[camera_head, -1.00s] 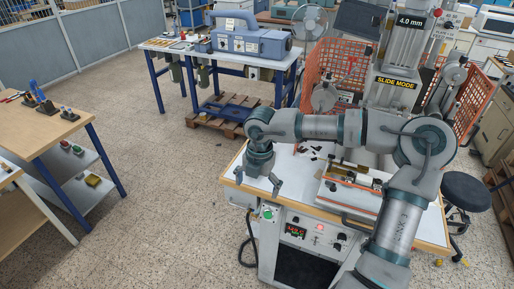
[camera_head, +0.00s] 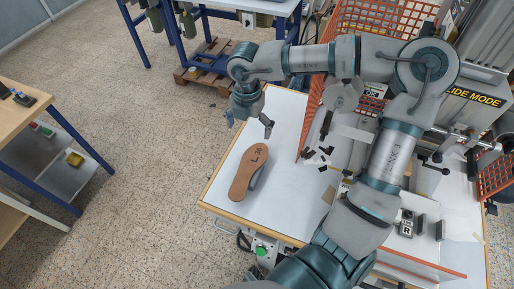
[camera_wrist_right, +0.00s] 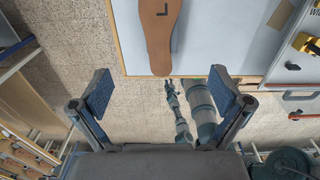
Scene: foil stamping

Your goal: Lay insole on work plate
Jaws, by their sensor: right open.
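A brown insole (camera_head: 250,172) marked with a dark L lies on the white tabletop (camera_head: 284,208) near its left edge. A grey edge shows along its right side. My right gripper (camera_head: 249,126) is open and empty, just beyond the insole in the head view. In the right wrist view its two pads (camera_wrist_right: 160,92) stand wide apart. The insole (camera_wrist_right: 158,35) there lies ahead of the gap, cut off by the top border. I cannot pick out the work plate for certain; my right arm covers much of the bench. A small forked arm end (camera_wrist_right: 170,85), probably my left gripper, shows in the right wrist view.
The press with the SLIDE MODE label (camera_head: 474,97) stands at the right. An orange mesh guard (camera_head: 312,117) rises beside the small dark pieces (camera_head: 322,156). A block marked R (camera_head: 406,223) stands at the lower right. The tabletop around the insole is clear.

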